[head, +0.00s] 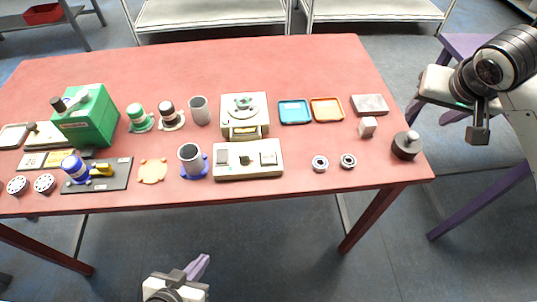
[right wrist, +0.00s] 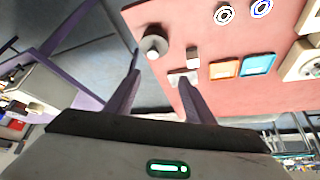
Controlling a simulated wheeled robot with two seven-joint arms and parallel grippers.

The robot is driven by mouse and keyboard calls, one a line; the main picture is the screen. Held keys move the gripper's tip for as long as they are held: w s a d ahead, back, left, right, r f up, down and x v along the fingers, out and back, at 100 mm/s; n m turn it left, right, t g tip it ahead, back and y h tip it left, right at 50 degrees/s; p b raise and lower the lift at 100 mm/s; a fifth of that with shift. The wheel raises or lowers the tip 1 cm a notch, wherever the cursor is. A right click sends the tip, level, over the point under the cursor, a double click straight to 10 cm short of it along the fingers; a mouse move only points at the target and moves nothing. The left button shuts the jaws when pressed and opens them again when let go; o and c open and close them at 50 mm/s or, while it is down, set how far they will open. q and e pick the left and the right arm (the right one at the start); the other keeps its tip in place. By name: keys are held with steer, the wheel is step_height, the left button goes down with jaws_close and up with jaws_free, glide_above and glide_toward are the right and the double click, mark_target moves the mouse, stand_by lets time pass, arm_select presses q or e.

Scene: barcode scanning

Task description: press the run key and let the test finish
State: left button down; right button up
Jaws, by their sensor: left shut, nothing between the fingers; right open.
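Which part is the run key I cannot tell. Behind it stands a beige tester (head: 244,128) with a round dish on top and a small display on its front. My left gripper (head: 203,260) is shut and empty, low in front of the table and apart from the panel. My right gripper (head: 430,112) is open and empty past the table's right edge; its spread fingers show in the right wrist view (right wrist: 160,95).
A green machine (head: 88,120), a blue-based cup (head: 191,158) and a dark plate (head: 117,181) stand left. Blue (head: 294,112) and orange (head: 327,109) trays, two rings, a white block (head: 367,126) and a dark knobbed weight (head: 406,146) are right.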

steer(key=s+a+f+n+y, duration=0.1)
steer(key=s+a+f+n, duration=0.1)
steer(key=s+a+f, duration=0.35)
steer(key=s+a+f+n+g+y, duration=0.1)
steer(key=s+a+f+n, duration=0.15)
steer(key=s+f, duration=0.6)
steer(key=s+a+f+n+y, duration=0.1)
steer(key=s+a+f, duration=0.3)
steer(key=s+f, duration=0.35)
steer(key=a+f+t+y, duration=0.1)
steer(key=a+f+t, duration=0.3)
steer(key=f, duration=0.6)
steer(key=shift+n, duration=0.25)
